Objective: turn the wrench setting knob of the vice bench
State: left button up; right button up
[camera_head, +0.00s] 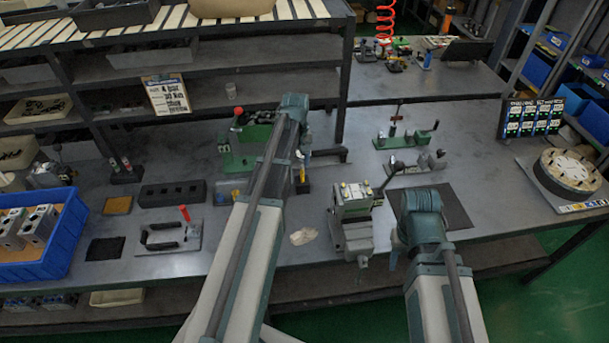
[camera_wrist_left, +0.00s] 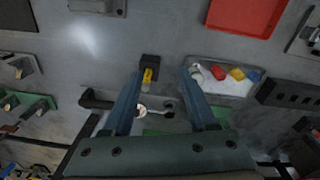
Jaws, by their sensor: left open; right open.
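A grey vice (camera_head: 352,205) stands near the table's front edge, between my two arms in the head view. My left gripper (camera_wrist_left: 161,73) is open and empty in the left wrist view, its fingers pointing at the bench. A small yellow piece in a black block (camera_wrist_left: 148,70) shows between its fingertips; it also shows below the left wrist in the head view (camera_head: 303,176). A small round pale-and-orange part (camera_wrist_left: 142,111) lies nearer the palm, beside a dark bar. I cannot tell which part is the wrench setting knob. The right gripper's fingers are hidden behind my right arm.
A green fixture with a red ball lever (camera_head: 238,112) is partly behind my left arm. Green toggle clamps (camera_head: 405,138) stand behind the vice. A blue crate (camera_head: 70,237) is far left, a round dial (camera_head: 568,172) far right. A tray with coloured pieces (camera_wrist_left: 222,80) lies beside the left gripper.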

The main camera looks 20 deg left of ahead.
pick_arm(q)
jog(key=shift+s+d+m, duration=0.55)
jog(key=shift+s+d, duration=0.35)
jog(key=shift+d, duration=0.25)
jog(key=shift+s+d+m, duration=0.55)
jog(key=shift+s+d, duration=0.3)
jog(key=shift+d, duration=0.25)
jog(key=s+d+f+m+y+b, duration=0.1)
jog(key=s+d+f+m+b, duration=0.2)
jog(key=s+d+m, duration=0.7)
jog(key=s+d, duration=0.8)
jog(key=d, duration=0.3)
jog(key=shift+d+m+g, duration=0.3)
jog(key=shift+d, duration=0.05)
